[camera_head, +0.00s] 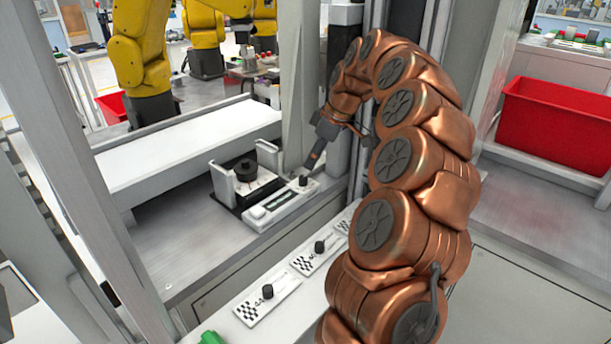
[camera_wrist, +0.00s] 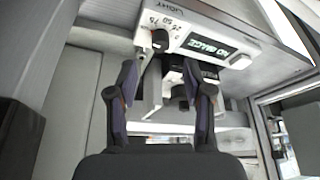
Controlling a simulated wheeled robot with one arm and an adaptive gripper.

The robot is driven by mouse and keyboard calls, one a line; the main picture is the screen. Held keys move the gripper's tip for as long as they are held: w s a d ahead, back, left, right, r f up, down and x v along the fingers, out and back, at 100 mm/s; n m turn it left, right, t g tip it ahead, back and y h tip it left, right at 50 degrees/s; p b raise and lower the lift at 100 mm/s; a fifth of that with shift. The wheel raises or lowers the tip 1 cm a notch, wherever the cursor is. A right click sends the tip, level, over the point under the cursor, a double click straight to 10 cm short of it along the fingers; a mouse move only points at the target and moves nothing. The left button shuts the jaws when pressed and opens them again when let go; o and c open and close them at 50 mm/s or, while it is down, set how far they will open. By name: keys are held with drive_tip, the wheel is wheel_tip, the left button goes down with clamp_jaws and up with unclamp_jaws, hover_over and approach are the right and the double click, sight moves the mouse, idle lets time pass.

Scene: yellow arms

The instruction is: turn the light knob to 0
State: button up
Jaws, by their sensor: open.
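The light knob (camera_wrist: 160,40) is a small dark knob on a white panel (camera_wrist: 185,22) marked LIGHT, with a printed scale of numbers including 0, 25, 50 and 75. Which number it points to I cannot tell. In the head view the knob (camera_head: 303,181) sits at the right end of the white panel (camera_head: 262,213). My gripper (camera_head: 313,160) is close above and beside the knob there. In the wrist view my gripper (camera_wrist: 162,75) is open, with its two fingers apart and nothing between the tips. The knob appears beyond the fingertips, nearer the left finger.
The panel has a dark display (camera_wrist: 208,47). Behind it stands a white-sided fixture with a black round part (camera_head: 246,170). Checkered plates with black knobs (camera_head: 267,291) line the front ledge. A grey post (camera_head: 300,80) rises close behind my gripper. A red bin (camera_head: 555,120) stands at right.

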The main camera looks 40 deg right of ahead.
sight(304, 177)
drive_tip(key=x, duration=0.7)
drive_tip(key=shift+p, duration=0.35)
drive_tip(key=shift+d+r, duration=0.1)
clamp_jaws()
